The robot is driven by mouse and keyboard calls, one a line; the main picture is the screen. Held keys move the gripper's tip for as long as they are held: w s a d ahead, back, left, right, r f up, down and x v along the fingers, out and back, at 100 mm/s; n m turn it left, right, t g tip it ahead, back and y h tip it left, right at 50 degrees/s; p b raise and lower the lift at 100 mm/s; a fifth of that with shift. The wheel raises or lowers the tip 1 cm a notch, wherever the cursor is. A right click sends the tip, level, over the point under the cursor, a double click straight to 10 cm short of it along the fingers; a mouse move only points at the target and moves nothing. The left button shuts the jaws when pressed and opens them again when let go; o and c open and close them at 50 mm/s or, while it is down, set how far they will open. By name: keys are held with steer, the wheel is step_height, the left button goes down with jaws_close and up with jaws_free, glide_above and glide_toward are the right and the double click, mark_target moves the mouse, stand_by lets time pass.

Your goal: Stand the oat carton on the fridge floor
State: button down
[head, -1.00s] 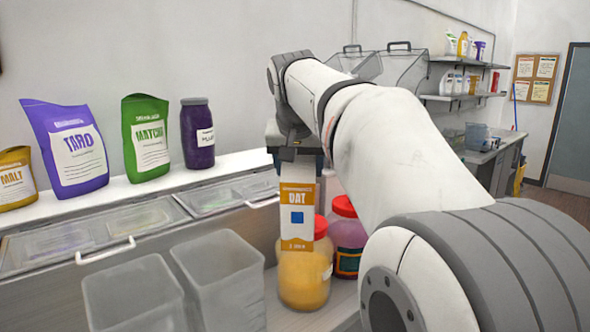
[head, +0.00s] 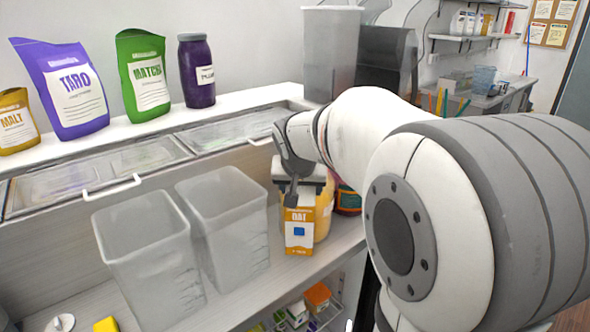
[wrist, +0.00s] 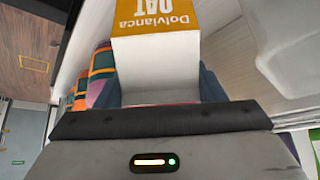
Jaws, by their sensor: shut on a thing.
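The oat carton (head: 299,232), white with an orange label, is held in my gripper (head: 297,200), which is shut on its upper part. In the head view the carton hangs in front of a yellow-filled jar at the counter's front edge. In the wrist view the oat carton (wrist: 160,60) juts out from the gripper (wrist: 160,110) with its "OAT" label showing. No fridge floor can be made out for certain; a low shelf at the bottom holds several small cartons (head: 297,312).
Two clear bins (head: 150,262) stand left of the carton on the counter. Taro, matcha and malt bags stand on the back ledge.

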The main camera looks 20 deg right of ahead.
mark_target(300, 216)
steer(key=shift+f, duration=2.25)
steer(key=shift+c, duration=1.6)
jaws_free()
